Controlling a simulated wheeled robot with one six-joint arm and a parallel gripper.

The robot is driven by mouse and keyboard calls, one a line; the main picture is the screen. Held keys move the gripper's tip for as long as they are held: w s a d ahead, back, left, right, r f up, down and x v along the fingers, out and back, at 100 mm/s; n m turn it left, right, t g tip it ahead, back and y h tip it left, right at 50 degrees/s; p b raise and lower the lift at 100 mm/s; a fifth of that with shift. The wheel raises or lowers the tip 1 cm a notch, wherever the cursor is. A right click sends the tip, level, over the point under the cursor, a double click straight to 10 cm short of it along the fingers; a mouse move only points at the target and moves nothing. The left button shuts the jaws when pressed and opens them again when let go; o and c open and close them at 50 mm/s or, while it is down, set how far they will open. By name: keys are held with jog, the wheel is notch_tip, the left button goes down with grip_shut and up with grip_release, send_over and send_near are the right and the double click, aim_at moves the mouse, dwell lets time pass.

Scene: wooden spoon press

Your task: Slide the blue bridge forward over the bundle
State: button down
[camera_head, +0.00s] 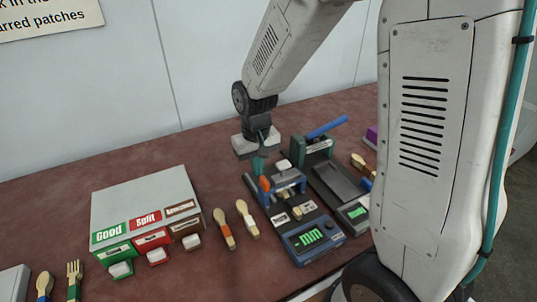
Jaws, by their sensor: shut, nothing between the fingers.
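The blue bridge (287,178) is a small grey-blue piece across the dark press bed in the middle of the table. Pale wooden pieces, likely the bundle (296,212), lie on the bed in front of it, small and partly hidden. My gripper (260,162) points down at the back-left end of the press, just behind the bridge, beside an orange-tipped upright. Its fingers are shut and empty; I cannot tell whether they touch the bridge.
A press display (312,238) stands at the front. A white sorting box (148,205) is at left. Two loose spoons (224,229) (247,219) lie between box and press.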

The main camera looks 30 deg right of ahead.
notch_tip(320, 180, up, 7)
jog(key=shift+f, duration=0.15)
dwell(0.5)
jog(key=shift+s, duration=0.1)
dwell(0.3)
jog(key=s, duration=0.2)
jog(key=s+g, duration=0.1)
jog(key=s, duration=0.1)
jog(key=shift+d, duration=0.2)
jog(key=s+d+r+t, duration=0.1)
jog(key=s+r, duration=0.4)
jog(key=s, duration=0.4)
jog(key=s+d+r+t, duration=0.1)
jog(key=s+r, duration=0.5)
jog(key=s, duration=0.3)
jog(key=shift+s+d+r, duration=0.25)
jog(key=shift+s+d, duration=0.05)
jog(key=shift+d, duration=0.05)
